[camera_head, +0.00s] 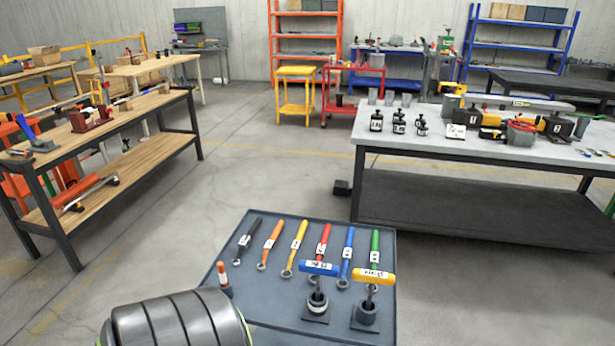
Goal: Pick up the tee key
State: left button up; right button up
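Two tee keys stand upright in dark round sockets at the near right of a dark grey tray (225,255). One has a blue handle bar (320,268); the other has a yellow handle bar (373,276). Each bar carries a white label that I cannot read for certain. The blue key's socket (316,306) is left of the yellow key's socket (366,317), and the two stand apart. Neither of my grippers is in view, and nothing is touching the keys.
Several coloured ring-ended wrenches, such as the red one (322,243), lie in a row behind the keys. A small orange-topped piece (223,278) stands at the tray's left. A grey-topped bench (440,148) is behind right, a wooden bench (125,110) left. Open floor lies between.

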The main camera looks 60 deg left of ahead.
aim_at(373, 278)
jog(key=u, duration=1.35)
